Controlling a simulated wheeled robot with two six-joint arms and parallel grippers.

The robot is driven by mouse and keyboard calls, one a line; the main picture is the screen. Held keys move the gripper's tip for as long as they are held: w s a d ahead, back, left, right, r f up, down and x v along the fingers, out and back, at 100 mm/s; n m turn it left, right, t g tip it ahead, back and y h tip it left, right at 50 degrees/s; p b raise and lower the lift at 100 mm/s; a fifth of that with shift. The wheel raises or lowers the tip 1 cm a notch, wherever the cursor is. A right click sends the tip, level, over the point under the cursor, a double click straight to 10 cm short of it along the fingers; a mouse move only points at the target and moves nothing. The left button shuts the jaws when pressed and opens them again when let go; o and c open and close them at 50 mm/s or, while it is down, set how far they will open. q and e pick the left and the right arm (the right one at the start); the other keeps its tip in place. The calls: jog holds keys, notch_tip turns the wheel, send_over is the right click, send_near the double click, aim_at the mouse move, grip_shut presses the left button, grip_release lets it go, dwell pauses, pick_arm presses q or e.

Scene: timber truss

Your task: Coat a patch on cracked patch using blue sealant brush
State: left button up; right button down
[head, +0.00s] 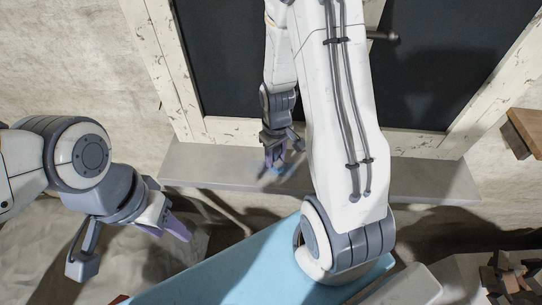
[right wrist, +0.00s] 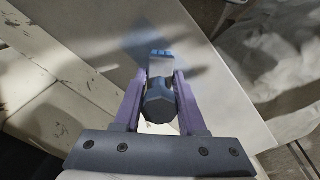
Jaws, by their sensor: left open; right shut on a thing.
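My right gripper (head: 277,155) is over the grey ledge below the dark window. In the right wrist view its purple fingers are shut on the sealant brush (right wrist: 158,100), which has a dark grey-blue handle and a blue tip. The brush tip is at or just above the ledge; contact cannot be told. A bluish patch (right wrist: 143,42) shows on the ledge around and beyond the tip, and a little blue also shows below the gripper in the head view. No cracks can be made out. My left gripper (head: 172,224) is open and empty, away from the ledge at the left.
The pale grey ledge (head: 420,178) runs under a weathered white frame (head: 165,60) around a dark pane. A light blue surface (head: 215,270) lies in front. A wooden block (head: 523,132) sticks out at the right. Sandy rubble lies below the ledge at the left.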

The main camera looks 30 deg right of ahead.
jog(key=shift+s+d, duration=0.45)
jog(key=shift+d, duration=0.15)
jog(key=shift+s+d, duration=0.4)
jog(key=shift+d, duration=0.2)
jog(key=shift+s+d, duration=0.45)
jog(key=shift+d, duration=0.2)
jog(key=shift+s+d, duration=0.4)
jog(key=shift+d, duration=0.35)
notch_tip(320, 180, up, 6)
jog(key=p, duration=0.5)
jog(key=shift+r+p, duration=0.15)
jog(key=shift+p, duration=0.15)
jog(key=shift+w+d+r, duration=0.1)
notch_tip(320, 180, up, 3)
jog(key=p, duration=0.2)
jog(key=shift+p, duration=0.4)
